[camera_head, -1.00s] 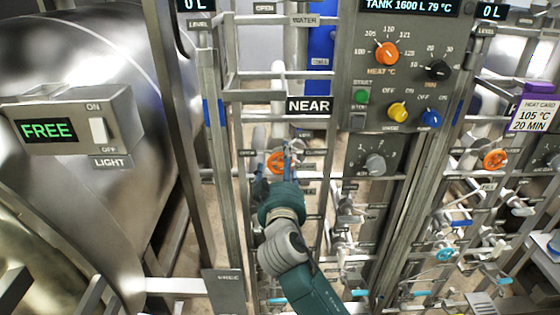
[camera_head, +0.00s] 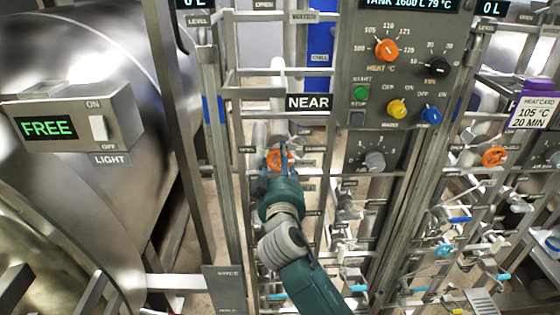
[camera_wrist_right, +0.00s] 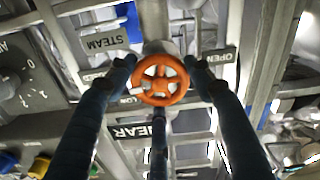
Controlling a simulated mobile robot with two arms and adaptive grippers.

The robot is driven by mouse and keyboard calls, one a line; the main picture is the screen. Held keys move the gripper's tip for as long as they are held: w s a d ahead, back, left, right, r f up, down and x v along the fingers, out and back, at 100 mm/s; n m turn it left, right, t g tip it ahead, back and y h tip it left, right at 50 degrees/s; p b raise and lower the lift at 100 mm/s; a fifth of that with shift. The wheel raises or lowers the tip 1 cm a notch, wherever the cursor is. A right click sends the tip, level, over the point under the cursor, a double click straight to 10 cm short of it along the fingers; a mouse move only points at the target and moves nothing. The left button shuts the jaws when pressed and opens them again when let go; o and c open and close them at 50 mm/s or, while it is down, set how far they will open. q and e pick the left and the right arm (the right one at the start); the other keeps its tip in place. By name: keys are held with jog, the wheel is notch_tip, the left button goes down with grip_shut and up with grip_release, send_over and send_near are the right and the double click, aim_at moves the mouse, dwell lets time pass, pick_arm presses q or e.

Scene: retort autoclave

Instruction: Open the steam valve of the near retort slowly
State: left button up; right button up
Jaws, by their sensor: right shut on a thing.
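The orange valve handwheel (camera_head: 281,155) sits in the pipework below the NEAR sign (camera_head: 308,102). It also shows in the right wrist view (camera_wrist_right: 160,86), with a STEAM label (camera_wrist_right: 106,42) to its left and an OPEN label (camera_wrist_right: 213,63) to its right. My right gripper (camera_head: 271,167) is shut on this wheel. In the wrist view its dark fingers stand on both sides of the rim, with another finger below. The gripper hides the lower part of the wheel in the head view. My left gripper is not in view.
Metal frame posts and rails stand close on both sides of my right arm. The control panel (camera_head: 400,80) with coloured knobs is at the upper right. A second orange handwheel (camera_head: 494,156) is farther right. The steel vessel (camera_head: 150,70) with a FREE display fills the left.

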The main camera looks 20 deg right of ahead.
jog(key=n+p, duration=0.2)
jog(key=n, duration=0.3)
jog(key=shift+n+p, duration=0.4)
jog(key=shift+n, duration=0.9)
jog(key=o, duration=1.2)
jog(key=shift+s, duration=0.1)
jog(key=v, duration=1.2)
jog(key=shift+f, duration=0.1)
